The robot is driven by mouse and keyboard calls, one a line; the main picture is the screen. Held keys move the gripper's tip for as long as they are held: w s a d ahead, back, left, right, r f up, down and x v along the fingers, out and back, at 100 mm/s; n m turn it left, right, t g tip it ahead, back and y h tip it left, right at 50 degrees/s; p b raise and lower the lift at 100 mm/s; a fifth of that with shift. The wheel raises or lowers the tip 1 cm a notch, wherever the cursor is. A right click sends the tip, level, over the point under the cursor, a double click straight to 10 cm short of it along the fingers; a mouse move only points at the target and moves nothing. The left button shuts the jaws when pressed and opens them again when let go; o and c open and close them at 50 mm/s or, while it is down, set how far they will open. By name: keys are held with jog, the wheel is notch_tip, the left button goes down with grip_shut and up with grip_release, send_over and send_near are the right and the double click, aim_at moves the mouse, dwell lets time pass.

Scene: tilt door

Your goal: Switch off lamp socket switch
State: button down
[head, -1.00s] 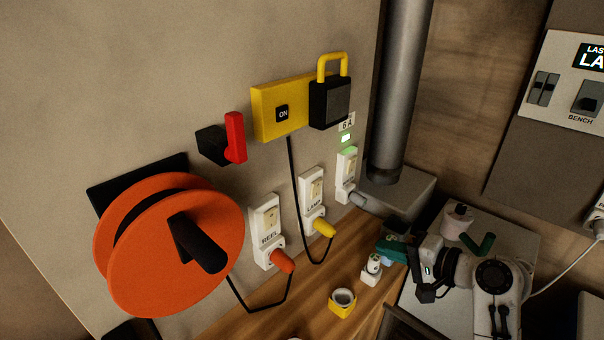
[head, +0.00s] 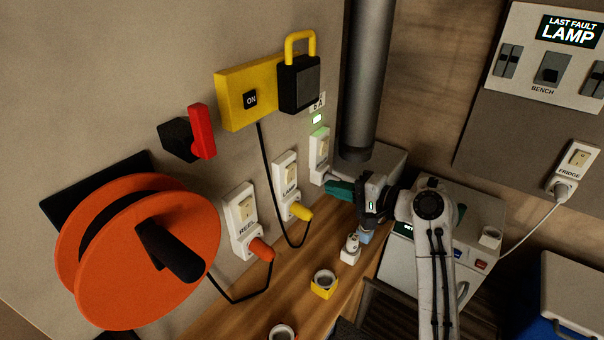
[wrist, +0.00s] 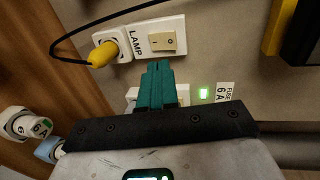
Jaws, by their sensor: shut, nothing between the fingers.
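The lamp socket (head: 288,184) is a white wall plate marked LAMP, with a cream rocker switch (head: 290,172) above a yellow plug (head: 300,211). In the wrist view the same rocker switch (wrist: 162,42) sits just beyond my fingertips, beside the yellow plug (wrist: 103,53). I cannot tell for sure which way the rocker is tipped. My gripper (head: 338,190) has teal fingers, shut and empty. In the wrist view the gripper (wrist: 157,68) points toward the lamp plate, apart from the rocker as far as I can tell. The fingers partly hide a neighbouring socket.
A reel socket (head: 241,212) with an orange plug stands left, near an orange cable reel (head: 135,250). A third socket (head: 319,148) with a green light above is close to my gripper. A grey pipe (head: 366,80) stands behind. Small fuse holders (head: 323,283) sit on the wooden bench.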

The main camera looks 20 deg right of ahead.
aim_at(290, 173)
jog(key=x, duration=0.3)
jog(key=p+x, duration=0.1)
jog(key=x, duration=0.2)
jog(key=r+x, duration=0.1)
jog(key=x, duration=0.2)
jog(key=shift+w+a+p, duration=0.2)
jog(key=shift+p, duration=0.15)
